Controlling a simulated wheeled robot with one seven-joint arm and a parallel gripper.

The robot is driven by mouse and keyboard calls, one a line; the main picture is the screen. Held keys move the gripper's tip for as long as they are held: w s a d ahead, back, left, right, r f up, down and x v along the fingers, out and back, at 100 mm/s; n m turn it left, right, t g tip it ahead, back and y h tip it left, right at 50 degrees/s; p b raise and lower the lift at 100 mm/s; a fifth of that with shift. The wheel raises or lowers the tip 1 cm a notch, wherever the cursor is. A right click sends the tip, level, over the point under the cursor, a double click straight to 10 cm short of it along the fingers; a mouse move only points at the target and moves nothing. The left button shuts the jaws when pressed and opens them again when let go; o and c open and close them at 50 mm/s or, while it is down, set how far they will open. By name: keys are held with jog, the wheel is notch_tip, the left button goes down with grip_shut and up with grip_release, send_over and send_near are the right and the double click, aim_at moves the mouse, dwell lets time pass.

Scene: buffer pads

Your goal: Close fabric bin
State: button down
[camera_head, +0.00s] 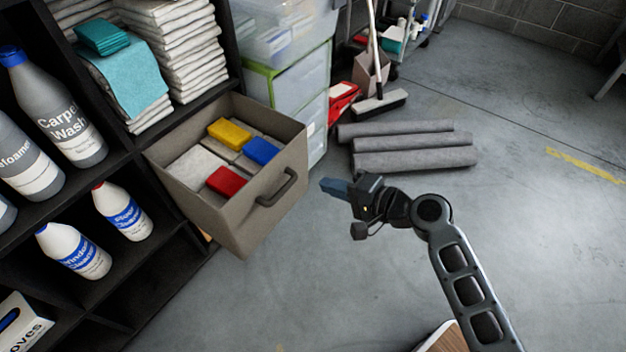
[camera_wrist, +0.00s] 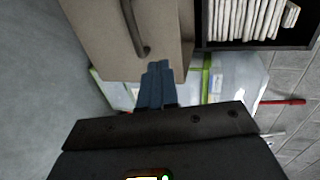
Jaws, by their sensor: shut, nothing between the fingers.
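The fabric bin (camera_head: 235,226) is a taupe box pulled well out of the black shelf, open at the top. It holds yellow, blue and red blocks on grey-white pads. A dark loop handle (camera_head: 277,188) is on its front face. My gripper (camera_head: 324,184) is shut and empty, a short way to the right of the bin's front. In the wrist view, my blue fingers (camera_wrist: 158,72) are together, and the bin front (camera_wrist: 100,40) with its handle (camera_wrist: 135,30) lies ahead of them. I cannot tell if the fingertips touch the bin; in the head view they look apart.
The black shelf (camera_head: 125,150) holds bottles and folded towels around the bin. Clear plastic boxes (camera_head: 300,80) stand just behind the bin. The floor in front of the bin is clear.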

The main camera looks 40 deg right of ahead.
jog(key=b, duration=0.2)
send_near(276, 165)
jog(key=x, duration=0.5)
jog(key=shift+w+f, duration=0.1)
jog(key=shift+f, duration=0.25)
jog(key=shift+w+a, duration=0.2)
jog(key=shift+w, duration=0.35)
jog(key=w+a+b, duration=0.2)
jog(key=w, duration=0.6)
jog(key=w+a+b, duration=0.3)
jog(key=w, duration=0.4)
jog(key=w+a+b, duration=0.2)
jog(key=w+b, duration=0.1)
jog(key=w, duration=0.5)
jog(key=shift+w+a+f, duration=0.1)
jog(key=shift+w+a, duration=0.25)
jog(key=shift+w+a+r, duration=0.1)
jog(key=shift+w+r, duration=0.2)
